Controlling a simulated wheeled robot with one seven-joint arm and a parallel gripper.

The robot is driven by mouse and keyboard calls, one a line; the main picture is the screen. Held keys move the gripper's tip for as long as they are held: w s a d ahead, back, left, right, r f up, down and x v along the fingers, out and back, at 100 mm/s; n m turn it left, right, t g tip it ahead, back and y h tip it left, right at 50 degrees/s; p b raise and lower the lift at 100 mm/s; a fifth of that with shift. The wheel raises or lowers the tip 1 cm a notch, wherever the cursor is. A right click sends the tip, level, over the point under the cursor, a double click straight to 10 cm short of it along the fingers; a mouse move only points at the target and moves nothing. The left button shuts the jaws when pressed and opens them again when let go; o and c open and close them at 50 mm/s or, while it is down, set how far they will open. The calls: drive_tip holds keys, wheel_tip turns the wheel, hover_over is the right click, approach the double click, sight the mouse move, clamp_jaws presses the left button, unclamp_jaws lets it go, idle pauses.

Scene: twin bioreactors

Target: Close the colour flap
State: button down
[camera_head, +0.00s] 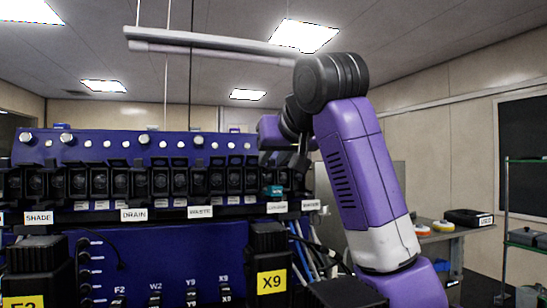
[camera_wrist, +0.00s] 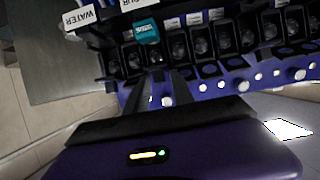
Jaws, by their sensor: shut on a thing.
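The row of black pump heads runs along the blue bioreactor panel (camera_head: 160,146). The colour label (camera_head: 277,207) sits under the pump at the row's right part, and part of it shows upside down in the wrist view (camera_wrist: 146,4). A teal piece (camera_wrist: 146,31) sits at that pump, also seen in the head view (camera_head: 274,190). My gripper (camera_wrist: 168,74) reaches this pump from its top side. Its two dark fingers are shut on the dark colour flap, whose outline is hard to separate from the fingertips. In the head view my arm stands close to the pump.
Neighbouring pumps with black flaps stand tightly on both sides, one labelled water (camera_wrist: 78,19). Silver knobs (camera_head: 143,139) stick out above the row. A black block labelled X9 (camera_head: 270,240) stands below. A side bench (camera_head: 440,236) is at the right.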

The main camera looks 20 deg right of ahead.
drive_tip(key=f+t+b, duration=0.1)
drive_tip(key=b, duration=0.1)
drive_tip(key=shift+s+b, duration=0.1)
drive_tip(key=shift+b, duration=0.3)
drive_tip(key=shift+f+t+b, duration=0.15)
drive_tip(key=shift+t+b, duration=0.35)
drive_tip(key=shift+b, duration=0.45)
drive_tip(key=shift+s+t+b, duration=0.1)
drive_tip(key=shift+t+b, duration=0.3)
drive_tip(key=shift+b, duration=0.05)
drive_tip(key=shift+r, duration=0.2)
drive_tip(key=c, duration=1.4)
unclamp_jaws()
drive_tip(key=shift+s, duration=0.1)
